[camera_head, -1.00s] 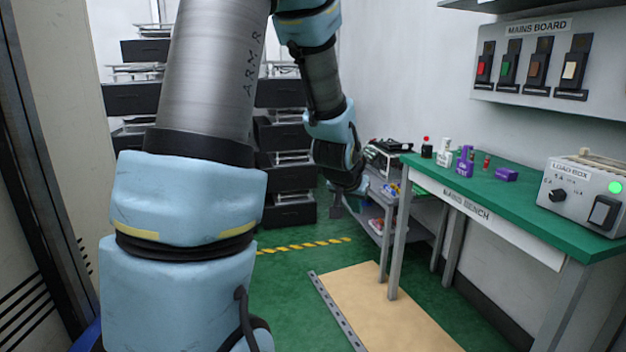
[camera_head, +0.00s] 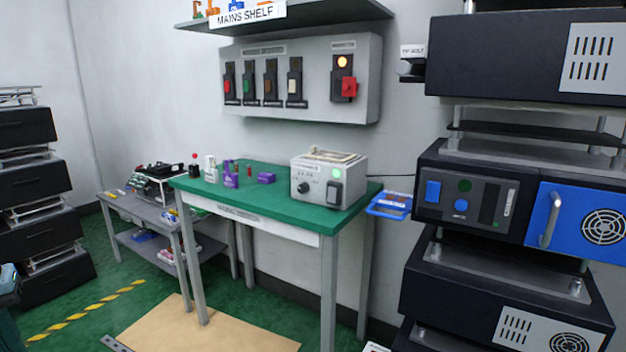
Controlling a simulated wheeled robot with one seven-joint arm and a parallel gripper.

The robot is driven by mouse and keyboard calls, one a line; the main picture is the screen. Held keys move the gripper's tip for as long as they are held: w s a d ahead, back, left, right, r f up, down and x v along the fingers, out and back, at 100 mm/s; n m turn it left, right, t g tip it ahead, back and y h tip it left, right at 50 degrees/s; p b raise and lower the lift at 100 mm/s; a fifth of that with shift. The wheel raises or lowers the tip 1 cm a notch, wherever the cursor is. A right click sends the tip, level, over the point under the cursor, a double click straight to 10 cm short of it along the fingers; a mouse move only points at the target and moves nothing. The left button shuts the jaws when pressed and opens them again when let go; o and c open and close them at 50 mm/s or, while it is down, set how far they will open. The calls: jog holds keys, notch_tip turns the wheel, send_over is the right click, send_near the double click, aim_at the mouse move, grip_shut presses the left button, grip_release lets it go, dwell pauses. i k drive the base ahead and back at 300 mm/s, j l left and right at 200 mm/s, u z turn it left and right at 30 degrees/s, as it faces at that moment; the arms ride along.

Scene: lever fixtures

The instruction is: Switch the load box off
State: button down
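The load box (camera_head: 330,178) is a pale grey box on the right part of the green-topped mains bench (camera_head: 283,205). Its front has a dark knob (camera_head: 304,188) at the left, a lit green lamp (camera_head: 336,173) at the upper right and a black rocker switch (camera_head: 334,193) below the lamp. Which way the rocker is tilted is too small to tell. My gripper is not in view; only a bit of light blue, probably my arm, shows at the left edge.
The mains board (camera_head: 300,82) hangs above the bench with several levers, a lit orange lamp and a red switch (camera_head: 349,88). A dark equipment rack (camera_head: 480,190) stands close on the right. Small bottles (camera_head: 230,178) stand left of the load box. A wooden board (camera_head: 215,330) lies on the floor.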

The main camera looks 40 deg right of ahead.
aim_at(331, 192)
jog(key=z, duration=1.4)
